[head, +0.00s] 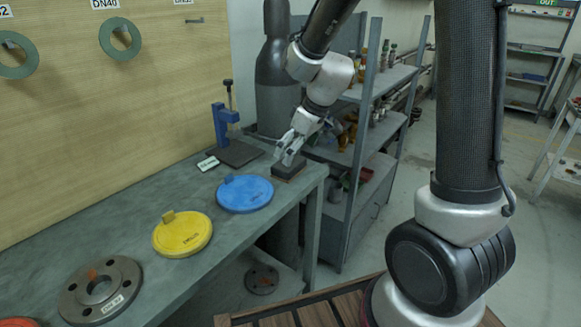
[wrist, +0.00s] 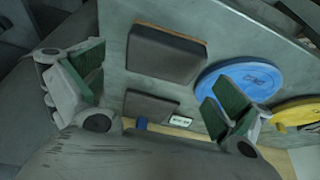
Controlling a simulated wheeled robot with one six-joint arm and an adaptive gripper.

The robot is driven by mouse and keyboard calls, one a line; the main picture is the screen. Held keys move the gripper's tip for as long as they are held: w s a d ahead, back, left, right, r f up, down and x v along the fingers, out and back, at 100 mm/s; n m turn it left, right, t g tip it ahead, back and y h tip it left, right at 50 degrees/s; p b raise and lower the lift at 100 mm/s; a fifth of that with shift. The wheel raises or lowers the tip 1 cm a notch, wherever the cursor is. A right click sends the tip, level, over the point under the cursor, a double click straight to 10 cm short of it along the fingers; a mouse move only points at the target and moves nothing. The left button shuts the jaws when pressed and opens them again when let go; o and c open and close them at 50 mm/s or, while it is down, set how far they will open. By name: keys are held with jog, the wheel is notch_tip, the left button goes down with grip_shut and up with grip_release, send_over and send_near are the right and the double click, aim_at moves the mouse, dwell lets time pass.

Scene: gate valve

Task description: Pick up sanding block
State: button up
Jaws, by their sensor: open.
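The sanding block (head: 289,168) is a dark grey slab near the far right corner of the grey workbench. In the wrist view the block (wrist: 166,54) shows a flat dark face with a thin brown edge, resting on the bench. My gripper (head: 288,152) is just above the block in the head view and partly covers it. In the wrist view my gripper (wrist: 157,76) is open, with its green pads wide apart and nothing between them touching the block. The exact height gap is hard to tell.
A blue disc (head: 245,194) and a yellow disc (head: 182,235) lie along the workbench (head: 150,205). A blue clamp stand (head: 222,125) on a dark base and a small white label (head: 208,163) are behind the block. A grey shelf rack (head: 365,125) stands right of the bench.

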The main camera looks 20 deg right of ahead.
jog(key=x, duration=0.5)
jog(key=shift+s+a+f, duration=0.1)
jog(key=shift+a, duration=0.05)
jog(key=c, duration=0.9)
notch_tip(320, 180, up, 10)
jog(key=shift+r, duration=0.1)
